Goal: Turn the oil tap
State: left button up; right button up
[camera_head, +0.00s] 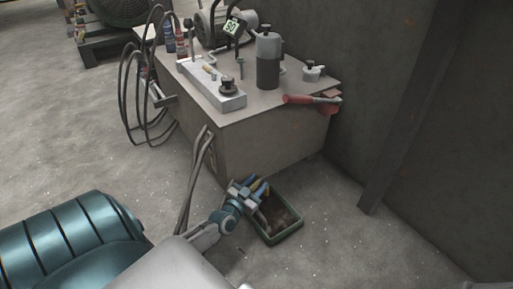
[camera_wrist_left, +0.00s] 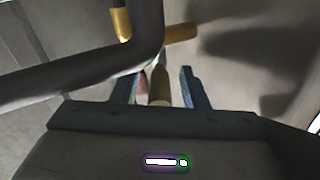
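In the head view only small yellow bits (camera_head: 256,185) show by the fingers. My right gripper is in neither view.
A dark pipe or hose (camera_wrist_left: 80,75) crosses close in front of the left wrist camera. A green-rimmed tray (camera_head: 284,236) is on the floor below. The cabinet (camera_head: 260,140) carries a dark cylinder (camera_head: 268,65) and a red-handled tool (camera_head: 298,99). Hoses hang at its left.

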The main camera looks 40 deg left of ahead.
pick_arm(q)
jog(key=s+d+p, duration=0.1)
jog(key=s+p, duration=0.3)
jog(key=s, duration=0.6)
jog(key=shift+s+d+p, duration=0.2)
jog(key=shift+s+p, duration=0.15)
jog(key=shift+p, duration=0.05)
jog(key=shift+c, duration=0.2)
